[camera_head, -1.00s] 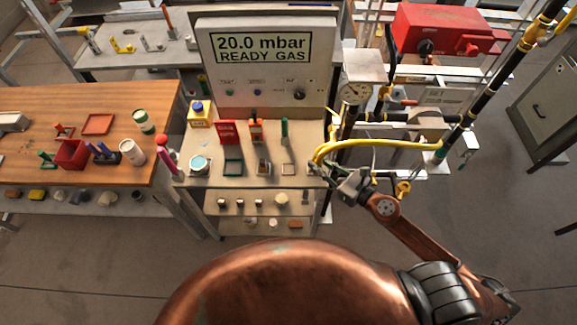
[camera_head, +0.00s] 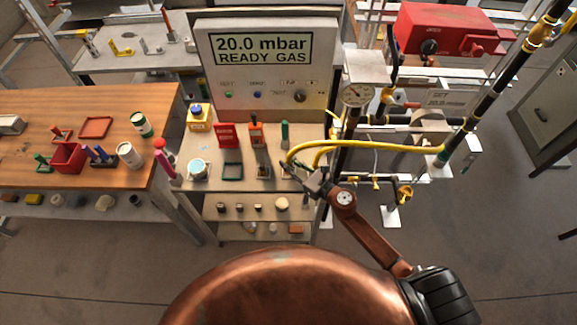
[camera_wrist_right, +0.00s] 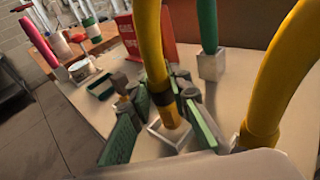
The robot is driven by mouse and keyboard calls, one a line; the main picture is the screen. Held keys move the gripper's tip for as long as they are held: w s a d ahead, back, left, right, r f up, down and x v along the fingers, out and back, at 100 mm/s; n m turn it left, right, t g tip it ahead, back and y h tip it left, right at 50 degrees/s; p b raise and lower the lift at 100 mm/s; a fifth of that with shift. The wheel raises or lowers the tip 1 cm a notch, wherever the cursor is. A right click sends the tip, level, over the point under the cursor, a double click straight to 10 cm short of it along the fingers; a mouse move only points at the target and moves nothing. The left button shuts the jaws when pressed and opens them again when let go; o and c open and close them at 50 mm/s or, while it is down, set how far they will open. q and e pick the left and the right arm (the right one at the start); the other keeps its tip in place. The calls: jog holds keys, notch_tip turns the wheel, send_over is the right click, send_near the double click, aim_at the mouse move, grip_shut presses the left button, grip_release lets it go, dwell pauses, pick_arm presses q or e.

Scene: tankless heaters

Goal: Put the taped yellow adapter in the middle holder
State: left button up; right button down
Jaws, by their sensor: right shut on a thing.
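The yellow adapter (camera_wrist_right: 160,98), at the end of a yellow hose, has a dark tape band. It stands between the green-padded fingers of my right gripper (camera_wrist_right: 162,132), which is shut on it. Its lower end overlaps a square metal holder (camera_wrist_right: 168,141) in the wrist view; I cannot tell whether it is inside. In the head view my right gripper (camera_head: 289,169) is at the right of the row of holders, its arm coming from the lower right. The middle holder (camera_head: 263,172) is just left of it. The holder to the right is largely covered. My left gripper is not in view.
A second yellow hose (camera_wrist_right: 265,110) hangs close to the right of the gripper. A green-handled piece (camera_head: 284,130), orange device (camera_head: 256,130) and red stand (camera_head: 226,133) stand behind. A green square frame (camera_head: 233,171) and white jar (camera_head: 197,168) are left. A wooden table (camera_head: 60,110) is farther left.

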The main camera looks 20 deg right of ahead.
jog(key=shift+f, duration=0.55)
jog(key=shift+f+b, duration=0.2)
jog(key=shift+b, duration=0.1)
jog(key=c, duration=1.8)
grip_release()
jog(key=shift+r, duration=0.1)
